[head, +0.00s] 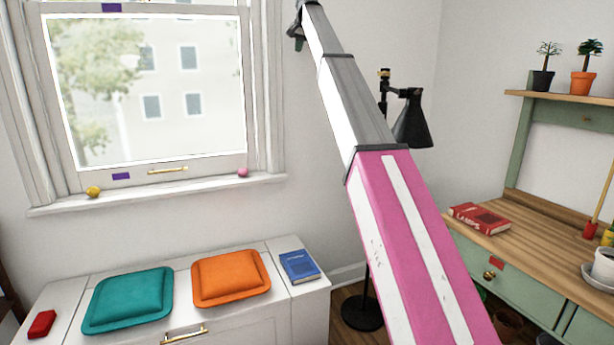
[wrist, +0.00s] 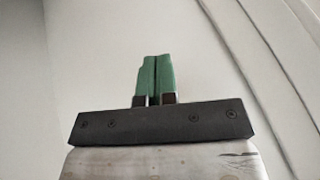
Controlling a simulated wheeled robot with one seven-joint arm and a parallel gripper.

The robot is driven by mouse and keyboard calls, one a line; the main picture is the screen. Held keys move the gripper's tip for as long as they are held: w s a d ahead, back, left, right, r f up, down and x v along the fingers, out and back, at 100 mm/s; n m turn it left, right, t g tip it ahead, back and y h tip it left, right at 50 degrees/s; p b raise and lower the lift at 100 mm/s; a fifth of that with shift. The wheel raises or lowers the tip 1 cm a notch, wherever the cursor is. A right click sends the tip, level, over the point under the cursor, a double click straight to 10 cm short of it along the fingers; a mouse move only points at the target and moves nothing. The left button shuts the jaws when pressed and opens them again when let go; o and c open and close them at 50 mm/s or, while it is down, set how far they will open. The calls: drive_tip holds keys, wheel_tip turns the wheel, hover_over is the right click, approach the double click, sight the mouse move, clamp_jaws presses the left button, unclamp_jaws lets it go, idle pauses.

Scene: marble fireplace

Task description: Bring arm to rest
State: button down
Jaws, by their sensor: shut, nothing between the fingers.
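My arm, with a pink and white section and a grey and white section, reaches up through the middle of the head view, and its far end meets the top edge. My gripper (wrist: 154,78) shows in the wrist view with its two green fingers together. It is shut and empty. Only a plain pale wall (wrist: 200,40) lies behind it, with white moulding (wrist: 265,60) at the right. Nothing touches the fingers in the wrist view.
A window (head: 145,85) stands at the left above a white chest (head: 240,325) with teal (head: 130,298) and orange (head: 230,277) cushions. A black lamp (head: 412,120) stands behind my arm. A green desk (head: 530,262) with a red book (head: 480,218) is at the right.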

drive_tip(key=s+d+f+g, duration=0.1)
drive_tip(key=s+d+f, duration=0.35)
drive_tip(key=f, duration=1.25)
drive_tip(key=s+d+f+n+g+h, duration=0.1)
drive_tip(key=s+d+f, duration=0.3)
drive_tip(key=f, duration=1.2)
drive_tip(key=s+d+f+g, duration=0.1)
drive_tip(key=s+d+f, duration=0.35)
drive_tip(key=f, duration=1.25)
drive_tip(key=s+d+f, duration=0.4)
drive_tip(key=s+f, duration=1.4)
drive_tip(key=f, duration=0.1)
drive_tip(key=s+d+f+g, duration=0.1)
drive_tip(key=s+f, duration=0.3)
drive_tip(key=s, duration=0.4)
drive_tip(key=s+d+f+n+g, duration=0.1)
drive_tip(key=s+d+f, duration=0.1)
drive_tip(key=s+f, duration=0.3)
drive_tip(key=s+d+f+h, duration=0.1)
drive_tip(key=s+f, duration=0.3)
drive_tip(key=s, duration=0.6)
drive_tip(key=shift+s+d+f+n+g, duration=0.3)
drive_tip(key=shift+d+f+n+g, duration=0.1)
drive_tip(key=shift+d, duration=0.25)
